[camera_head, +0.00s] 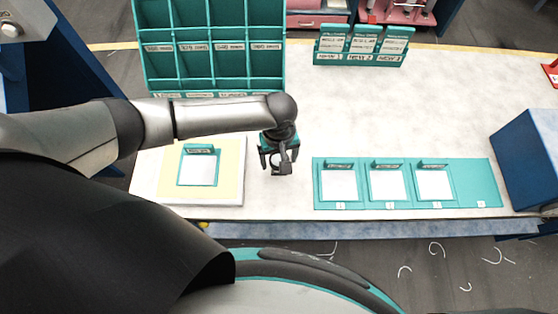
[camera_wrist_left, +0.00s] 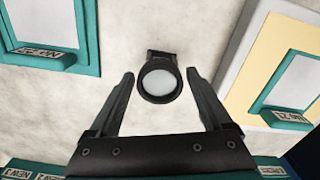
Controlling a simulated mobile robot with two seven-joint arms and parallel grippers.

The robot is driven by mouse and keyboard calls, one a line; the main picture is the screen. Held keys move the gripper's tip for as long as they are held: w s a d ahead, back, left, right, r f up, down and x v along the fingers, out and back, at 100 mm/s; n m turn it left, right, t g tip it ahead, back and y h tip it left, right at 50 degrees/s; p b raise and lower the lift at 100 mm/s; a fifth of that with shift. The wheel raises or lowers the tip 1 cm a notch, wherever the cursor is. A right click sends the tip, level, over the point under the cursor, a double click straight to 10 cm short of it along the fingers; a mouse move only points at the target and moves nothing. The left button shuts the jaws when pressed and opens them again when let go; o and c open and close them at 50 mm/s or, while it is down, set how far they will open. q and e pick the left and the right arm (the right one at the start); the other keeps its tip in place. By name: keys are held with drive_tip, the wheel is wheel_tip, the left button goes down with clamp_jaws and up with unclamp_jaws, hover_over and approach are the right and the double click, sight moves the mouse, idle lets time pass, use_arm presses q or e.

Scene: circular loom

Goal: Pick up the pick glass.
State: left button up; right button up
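The pick glass (camera_wrist_left: 160,82) is a small round lens in a black ring with a short dark block at its far side. It is on the pale table top in the left wrist view. My left gripper (camera_wrist_left: 161,74) points down at it with its two dark fingers spread, one on each side, and a small gap shows between each finger and the ring. In the head view my left gripper (camera_head: 279,161) is over the table between the cream board and the teal tray, and largely hides the glass. My right gripper is not in view.
A cream board (camera_head: 235,190) with a teal-framed card (camera_head: 198,169) lies left of the gripper. A teal tray (camera_head: 476,182) with three white cards lies right. A teal rack (camera_head: 215,68) stands behind, a labelled holder (camera_head: 360,59) farther back. A blue box (camera_head: 525,158) is at right.

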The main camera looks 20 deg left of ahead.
use_arm(q)
drive_tip(key=c, duration=1.2)
